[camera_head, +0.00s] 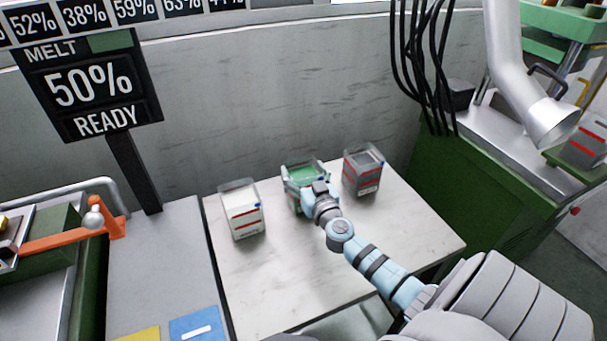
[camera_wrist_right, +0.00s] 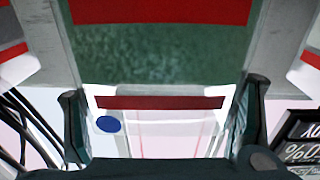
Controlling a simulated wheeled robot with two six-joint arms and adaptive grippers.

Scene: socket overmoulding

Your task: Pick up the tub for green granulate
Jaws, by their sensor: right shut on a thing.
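The tub for green granulate (camera_head: 305,173) stands at the back middle of the pale table, between two other tubs. Green granulate shows through its open top. My right gripper (camera_head: 308,190) reaches it from the front and is shut on it, hiding most of its front. In the right wrist view, the tub (camera_wrist_right: 160,55) fills the middle, with red bands, green contents and a blue dot. The fingers of my right gripper (camera_wrist_right: 162,118) stand at its left and right sides. My left gripper is not in view.
A tub with white contents (camera_head: 242,212) stands to the left and a grey-filled tub (camera_head: 363,173) close to the right. The table (camera_head: 290,275) is bare in front. A wall (camera_head: 280,100) rises behind, a green machine (camera_head: 465,180) stands at right. A display (camera_head: 90,88) reads 50% READY.

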